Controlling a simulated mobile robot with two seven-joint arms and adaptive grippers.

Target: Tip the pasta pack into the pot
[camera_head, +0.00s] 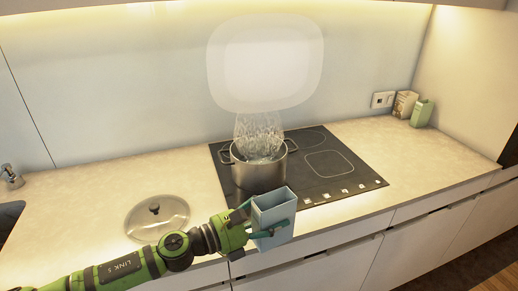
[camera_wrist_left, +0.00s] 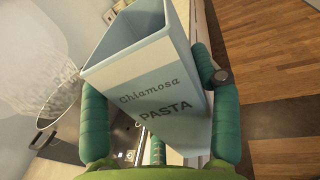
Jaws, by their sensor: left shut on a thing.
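A light blue pasta pack (camera_head: 273,214) is open at the top and stands roughly upright in the head view. My left gripper (camera_head: 257,222) is shut on it, holding it in front of the counter's front edge. In the left wrist view the pack (camera_wrist_left: 160,85) reads "Chiamosa PASTA", with my green fingers on both sides; its contents are not visible. The steel pot (camera_head: 258,174) stands on the hob, open, with steam rising from it. The pack is just in front and right of the pot, apart from it. My right gripper is not in view.
A glass lid (camera_head: 157,217) lies on the counter left of the pot. The black hob (camera_head: 335,180) has free room right of the pot. Two small packs (camera_head: 421,113) stand at the back right by a wall socket (camera_head: 382,100).

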